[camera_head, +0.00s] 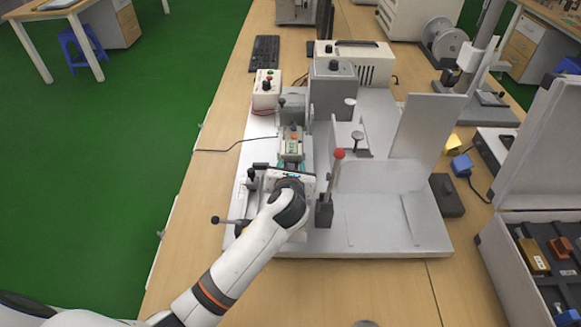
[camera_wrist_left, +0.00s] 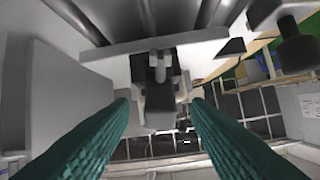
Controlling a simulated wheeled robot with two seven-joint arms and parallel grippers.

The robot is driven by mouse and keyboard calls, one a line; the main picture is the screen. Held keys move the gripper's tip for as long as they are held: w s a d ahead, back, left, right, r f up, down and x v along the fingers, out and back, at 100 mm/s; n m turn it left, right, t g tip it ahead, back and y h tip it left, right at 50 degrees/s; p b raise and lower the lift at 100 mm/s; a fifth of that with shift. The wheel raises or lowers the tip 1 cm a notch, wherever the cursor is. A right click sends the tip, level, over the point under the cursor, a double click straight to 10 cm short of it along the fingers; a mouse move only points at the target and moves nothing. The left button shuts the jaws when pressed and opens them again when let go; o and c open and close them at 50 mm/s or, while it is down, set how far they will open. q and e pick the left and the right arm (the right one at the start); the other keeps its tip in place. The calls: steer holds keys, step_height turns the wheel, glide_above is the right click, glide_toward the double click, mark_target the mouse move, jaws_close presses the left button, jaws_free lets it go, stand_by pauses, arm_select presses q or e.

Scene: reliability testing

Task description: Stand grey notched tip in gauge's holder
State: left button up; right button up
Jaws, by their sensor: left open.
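The gauge (camera_head: 292,143), a pale green-grey box with small coloured buttons, lies on the test stand just beyond my left gripper (camera_head: 291,166). In the left wrist view, my left gripper (camera_wrist_left: 162,108) has its two teal ribbed fingers wide apart, with nothing pinched between them. Ahead of the fingers is a dark holder (camera_wrist_left: 160,90) with a small light grey notched piece (camera_wrist_left: 159,62) at its middle. That piece looks like the grey tip standing in the holder, but the seating is too small to tell. The wrist hides this area in the head view. My right gripper is out of view.
Upright metal panels (camera_head: 425,125) fill the stand's right side. An open case (camera_head: 515,262) with tools lies at far right.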

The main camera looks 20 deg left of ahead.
arm_select(q)
steer(key=shift+c, duration=0.2)
jaws_close()
